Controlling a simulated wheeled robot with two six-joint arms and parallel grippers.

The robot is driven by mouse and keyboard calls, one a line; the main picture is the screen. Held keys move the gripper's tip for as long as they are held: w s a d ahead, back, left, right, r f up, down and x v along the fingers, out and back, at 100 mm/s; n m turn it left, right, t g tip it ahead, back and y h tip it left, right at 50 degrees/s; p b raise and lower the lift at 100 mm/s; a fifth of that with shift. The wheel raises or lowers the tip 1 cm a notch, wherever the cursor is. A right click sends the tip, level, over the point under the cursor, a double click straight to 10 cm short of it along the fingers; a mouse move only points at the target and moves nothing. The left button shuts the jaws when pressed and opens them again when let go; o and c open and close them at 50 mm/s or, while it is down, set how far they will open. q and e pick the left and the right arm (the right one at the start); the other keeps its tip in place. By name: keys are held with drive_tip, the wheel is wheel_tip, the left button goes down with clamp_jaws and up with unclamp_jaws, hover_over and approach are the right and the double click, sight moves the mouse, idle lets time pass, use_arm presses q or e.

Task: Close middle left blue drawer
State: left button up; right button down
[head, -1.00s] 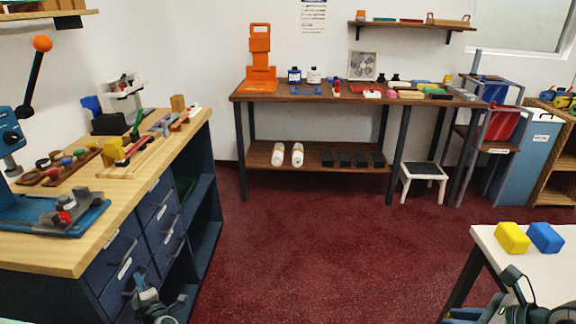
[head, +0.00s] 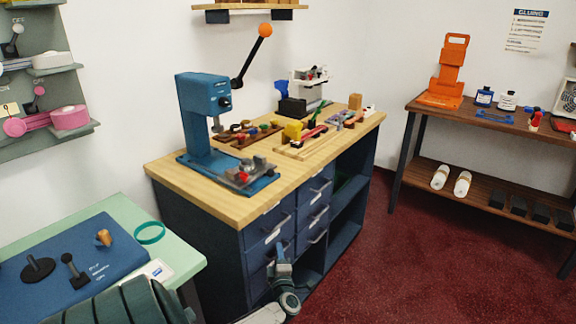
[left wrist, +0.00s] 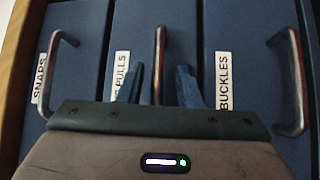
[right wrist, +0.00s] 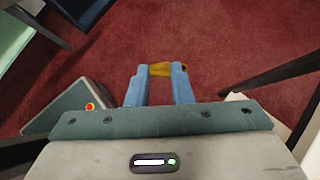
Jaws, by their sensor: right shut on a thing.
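The blue drawer cabinet (head: 227,245) stands under a wooden worktop, with two columns of drawers. My left gripper (head: 281,262) is at the left column's fronts. In the left wrist view three fronts show sideways: "SNAPS" (left wrist: 72,32), the middle one ending in "PULLS" (left wrist: 135,28), and "BUCKLES" (left wrist: 235,30). The left gripper (left wrist: 159,85) is open, its fingers on either side of the middle front's metal handle (left wrist: 160,45). I cannot tell how far that drawer stands out. My right gripper (right wrist: 160,82) is shut on a yellow block (right wrist: 161,69), over red floor.
A blue press (head: 205,105), tools and trays stand on the worktop (head: 215,205). A pale green table (head: 185,255) is at the front left. Open shelves (head: 345,205) are right of the drawers. Red floor (head: 400,260) is clear to the right.

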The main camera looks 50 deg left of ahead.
use_arm(q)
drive_tip(key=v, duration=1.1)
drive_tip(key=shift+d, duration=0.25)
drive_tip(key=shift+r, duration=0.1)
